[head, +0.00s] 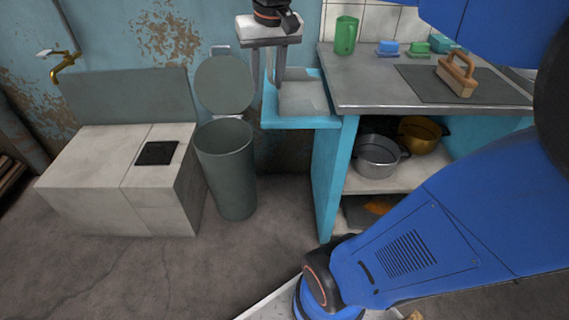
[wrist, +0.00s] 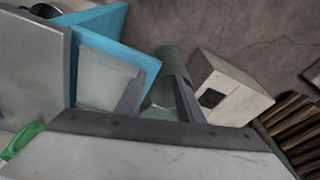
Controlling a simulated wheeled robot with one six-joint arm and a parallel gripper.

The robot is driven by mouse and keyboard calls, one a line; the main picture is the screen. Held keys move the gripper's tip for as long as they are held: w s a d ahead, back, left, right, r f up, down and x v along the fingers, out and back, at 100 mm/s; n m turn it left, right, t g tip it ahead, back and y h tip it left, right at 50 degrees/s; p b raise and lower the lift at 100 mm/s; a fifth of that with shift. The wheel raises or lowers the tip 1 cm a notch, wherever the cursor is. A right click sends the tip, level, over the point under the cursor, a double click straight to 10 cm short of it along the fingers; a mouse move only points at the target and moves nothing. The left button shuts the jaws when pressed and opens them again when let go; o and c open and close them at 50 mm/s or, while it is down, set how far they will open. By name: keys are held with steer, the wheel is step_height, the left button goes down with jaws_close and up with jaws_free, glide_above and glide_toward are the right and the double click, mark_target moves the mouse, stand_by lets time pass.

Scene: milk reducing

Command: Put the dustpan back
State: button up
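I cannot make out a dustpan for sure in either view. My gripper (head: 268,76) hangs fingers down near the top middle of the head view, above and in front of a light-blue side ledge with a grey inset (head: 302,122). In the wrist view my gripper's two fingers (wrist: 158,100) stand apart with nothing seen held between them. The tall grey-green bin (head: 228,170) shows beyond them, and its round lid (head: 224,84) is raised in the head view.
A pale stone block (head: 90,178) with a dark square stands left of the bin. Pots (head: 377,157) sit on the shelf below. Floor (head: 130,270) at the front left is clear.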

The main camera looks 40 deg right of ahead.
steer(key=s+a+f+n+t, duration=0.1)
steer(key=s+a+f, duration=0.1)
steer(key=s+f, duration=0.5)
steer(key=s+a+f+n+t, duration=0.1)
steer(key=s+a+f+n, duration=0.1)
steer(key=s+f, duration=0.5)
steer(key=shift+s+a, duration=0.5)
steer(key=shift+a, duration=0.25)
steer(key=shift+r, duration=0.1)
